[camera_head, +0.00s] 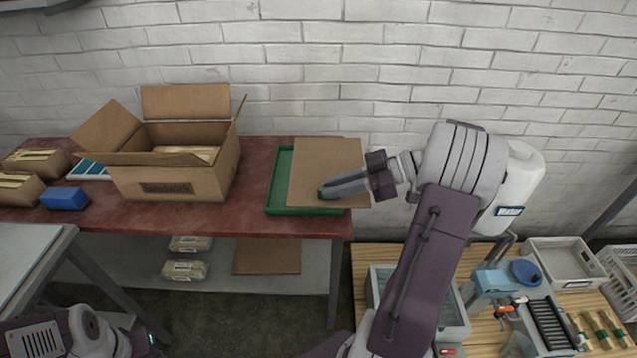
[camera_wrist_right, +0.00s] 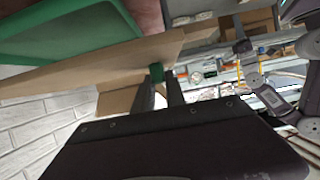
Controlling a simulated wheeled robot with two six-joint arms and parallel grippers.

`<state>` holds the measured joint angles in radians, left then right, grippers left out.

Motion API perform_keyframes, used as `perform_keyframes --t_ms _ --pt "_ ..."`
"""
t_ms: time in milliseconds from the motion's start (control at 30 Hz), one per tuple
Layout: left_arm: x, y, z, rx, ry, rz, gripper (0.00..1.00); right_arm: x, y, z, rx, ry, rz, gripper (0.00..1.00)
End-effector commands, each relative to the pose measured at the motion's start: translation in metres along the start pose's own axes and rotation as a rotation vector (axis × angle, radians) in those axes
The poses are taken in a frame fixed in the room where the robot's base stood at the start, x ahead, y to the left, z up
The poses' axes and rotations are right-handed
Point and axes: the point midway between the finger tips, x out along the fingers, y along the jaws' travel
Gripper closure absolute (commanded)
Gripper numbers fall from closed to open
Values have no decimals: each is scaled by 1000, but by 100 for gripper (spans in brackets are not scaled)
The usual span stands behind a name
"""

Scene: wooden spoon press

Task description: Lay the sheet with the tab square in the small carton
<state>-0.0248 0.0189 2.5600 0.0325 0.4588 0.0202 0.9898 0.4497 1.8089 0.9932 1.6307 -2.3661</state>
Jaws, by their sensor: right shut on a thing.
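A brown cardboard sheet (camera_head: 325,160) is over the right part of the green tray (camera_head: 279,180), hiding much of it. The sheet also shows nearly edge-on in the wrist view (camera_wrist_right: 90,70). A small green tab (camera_wrist_right: 157,73) is at the sheet's edge. My right gripper (camera_head: 326,191) is shut on this tab, with its fingers coming in from the right. In the wrist view the sheet appears apart from the tray. The open carton (camera_head: 190,182) stands left of the tray, flaps spread, with pale packages (camera_head: 190,152) inside. My left gripper is out of view.
Small brown boxes (camera_head: 38,163) and a blue block (camera_head: 64,198) lie at the red table's left end. Another brown sheet (camera_head: 266,256) lies on the lower shelf beside bagged goods (camera_head: 185,270). A brick wall (camera_head: 330,60) stands behind. Bare tabletop separates carton and tray.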

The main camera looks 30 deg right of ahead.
Motion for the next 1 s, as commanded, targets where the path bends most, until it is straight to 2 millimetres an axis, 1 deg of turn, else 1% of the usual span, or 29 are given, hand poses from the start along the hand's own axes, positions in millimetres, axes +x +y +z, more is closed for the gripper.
perform_keyframes --t_ms 33,133,233,367,467,533,567,667,700,767,800,867,900,1000 --pt "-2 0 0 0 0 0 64 -8 -6 -4 0 1 3 100" --pt "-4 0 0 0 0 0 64 -17 -14 -6 0 0 2 100" --pt "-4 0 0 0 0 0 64 -21 -19 -8 1 1 0 100" --pt "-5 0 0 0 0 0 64 -22 -20 -9 1 1 -1 100" --pt "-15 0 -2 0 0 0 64 -26 -20 -18 0 1 -1 100" --pt "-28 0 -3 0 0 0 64 -31 -19 -30 0 1 -1 100" --pt "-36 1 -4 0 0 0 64 -34 -19 -37 0 1 -1 100" --pt "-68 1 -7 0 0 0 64 -46 -19 -68 0 1 -1 100" --pt "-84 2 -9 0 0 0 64 -52 -19 -82 0 1 -1 100" --pt "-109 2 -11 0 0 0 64 -62 -19 -106 0 1 -1 100" --pt "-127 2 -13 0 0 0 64 -69 -19 -122 0 1 -1 100" --pt "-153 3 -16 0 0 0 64 -79 -19 -146 0 1 -1 100" --pt "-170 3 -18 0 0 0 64 -85 -19 -162 0 1 -1 100" --pt "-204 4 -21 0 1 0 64 -98 -19 -194 0 1 -1 100"
